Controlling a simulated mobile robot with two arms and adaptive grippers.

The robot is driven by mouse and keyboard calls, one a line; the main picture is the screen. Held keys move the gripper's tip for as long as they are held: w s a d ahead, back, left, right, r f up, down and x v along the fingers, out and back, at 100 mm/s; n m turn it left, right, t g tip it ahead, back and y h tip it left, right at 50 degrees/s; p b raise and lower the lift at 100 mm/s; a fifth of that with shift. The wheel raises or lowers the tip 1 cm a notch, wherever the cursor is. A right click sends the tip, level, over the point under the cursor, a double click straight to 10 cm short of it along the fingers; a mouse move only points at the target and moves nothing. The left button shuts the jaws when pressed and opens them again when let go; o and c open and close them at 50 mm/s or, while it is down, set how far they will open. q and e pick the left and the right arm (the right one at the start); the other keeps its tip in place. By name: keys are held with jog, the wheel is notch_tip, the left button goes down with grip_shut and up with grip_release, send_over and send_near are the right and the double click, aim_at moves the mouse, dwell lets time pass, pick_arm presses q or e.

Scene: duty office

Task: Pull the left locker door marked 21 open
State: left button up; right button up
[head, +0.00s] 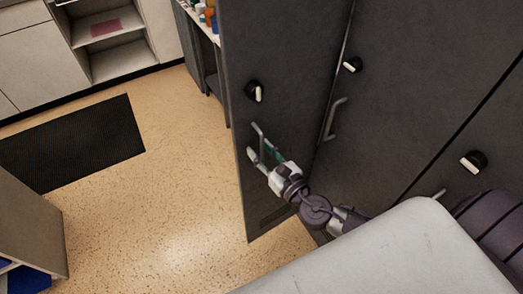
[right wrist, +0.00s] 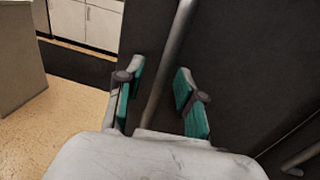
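The left locker door (head: 285,60) is a dark grey panel. It stands swung out at an angle from the locker row, with its free edge toward the left. The number 21 is not legible. Its bar handle (head: 257,130) is near that free edge, below a black and white knob (head: 254,92). My right gripper (head: 258,152) is at the handle. In the right wrist view its two green-padded fingers (right wrist: 161,95) are spread, with the grey handle bar (right wrist: 172,60) passing between them and gaps on both sides. My left gripper is not in view.
A neighbouring locker door (head: 400,70) with its own handle (head: 333,118) appears shut. Speckled floor (head: 180,170) is free left of the open door. A black mat (head: 75,142) lies farther left, and a shelf with bottles (head: 207,15) stands behind the door.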

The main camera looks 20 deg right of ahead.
jog(key=s+d, duration=0.1)
jog(key=s, duration=0.6)
jog(key=shift+s+d, duration=0.2)
jog(key=shift+f, duration=0.1)
jog(key=s+d+f+m+g+h, duration=0.2)
jog(key=d+f+m+g, duration=0.15)
jog(key=f+m, duration=0.45)
jog(key=s+d+f+m+g+h, duration=0.1)
jog(key=s+d+f+m+g, duration=0.2)
jog(key=f, duration=1)
jog(key=s+d+f+m+g+h, duration=0.2)
jog(key=d+f+m, duration=0.3)
jog(key=f, duration=0.5)
jog(key=s+a+f+m+g+y, duration=0.1)
jog(key=s+a+f+m+g, duration=0.3)
jog(key=s+f+m, duration=0.5)
jog(key=s+a+f+m+g, duration=0.4)
jog(key=s+f+m, duration=0.6)
jog(key=s, duration=0.6)
jog(key=shift+a+m+y, duration=0.3)
jog(key=shift+a+y, duration=0.1)
jog(key=shift+a, duration=0.3)
